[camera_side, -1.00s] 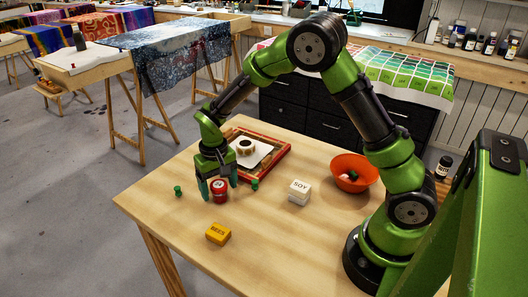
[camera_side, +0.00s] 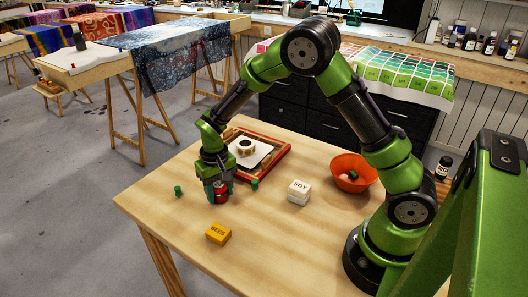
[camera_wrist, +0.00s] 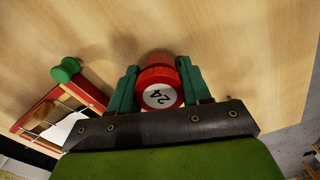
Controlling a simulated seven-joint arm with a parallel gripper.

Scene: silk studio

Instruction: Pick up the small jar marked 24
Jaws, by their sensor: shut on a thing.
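The small red jar (camera_side: 220,193) stands near the left part of the table, by the near corner of a red wooden frame. In the wrist view the jar (camera_wrist: 160,72) shows a white label marked 24. My gripper (camera_side: 219,192) is down around it, and its two green fingers (camera_wrist: 157,88) press on opposite sides of the jar. The jar appears to be still on the table. The side view partly hides it behind the fingers.
A yellow BEES block (camera_side: 218,233) lies in front, and white SOY blocks (camera_side: 299,191) stand to the right. Green pegs (camera_side: 178,191) (camera_side: 255,184) flank the jar. The red frame (camera_side: 275,165) is behind, an orange bowl (camera_side: 354,173) at right.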

